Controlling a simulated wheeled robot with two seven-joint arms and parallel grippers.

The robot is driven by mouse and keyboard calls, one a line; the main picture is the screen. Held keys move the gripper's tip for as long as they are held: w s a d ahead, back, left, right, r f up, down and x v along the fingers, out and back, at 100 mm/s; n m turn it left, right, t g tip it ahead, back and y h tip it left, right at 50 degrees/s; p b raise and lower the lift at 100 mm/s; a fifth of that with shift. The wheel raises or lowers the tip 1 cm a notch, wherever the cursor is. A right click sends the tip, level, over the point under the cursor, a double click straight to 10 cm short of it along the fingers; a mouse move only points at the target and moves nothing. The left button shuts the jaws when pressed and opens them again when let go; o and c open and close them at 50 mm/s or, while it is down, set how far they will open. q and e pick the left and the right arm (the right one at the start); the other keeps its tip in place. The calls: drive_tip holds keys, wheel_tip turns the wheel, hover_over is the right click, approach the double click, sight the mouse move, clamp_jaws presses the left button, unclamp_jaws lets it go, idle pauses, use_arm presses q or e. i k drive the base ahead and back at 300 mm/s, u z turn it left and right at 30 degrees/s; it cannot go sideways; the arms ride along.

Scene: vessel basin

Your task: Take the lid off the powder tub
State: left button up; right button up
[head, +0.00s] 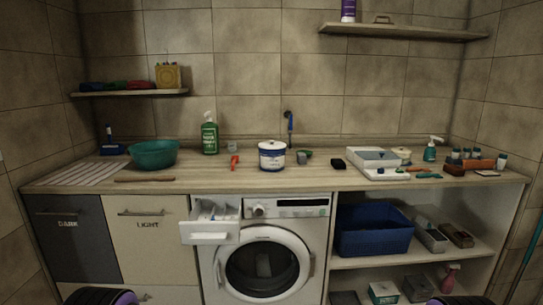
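The powder tub (272,158), white with a dark blue band, stands upright on the wooden countertop near the middle, above the washing machine. Its pale, round lid (272,145) appears to sit on top. Whether the lid is tight or loose is too small to tell. Dark, purple-ringed parts of my arms show at the bottom left and bottom right edges, far below the tub. Neither gripper's fingers are in view.
A red tool (234,162) lies left of the tub, and a small green scoop or cup (304,157) right of it. A green bottle (209,137) and teal basin (153,154) stand further left. The detergent drawer (210,238) juts out below. Counter in front of the tub is clear.

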sight(270, 145)
drive_tip(key=u, duration=0.35)
drive_tip(key=k, duration=0.25)
drive_tip(key=z, duration=1.5)
drive_tip(key=i, duration=1.7)
drive_tip(key=u, duration=0.65)
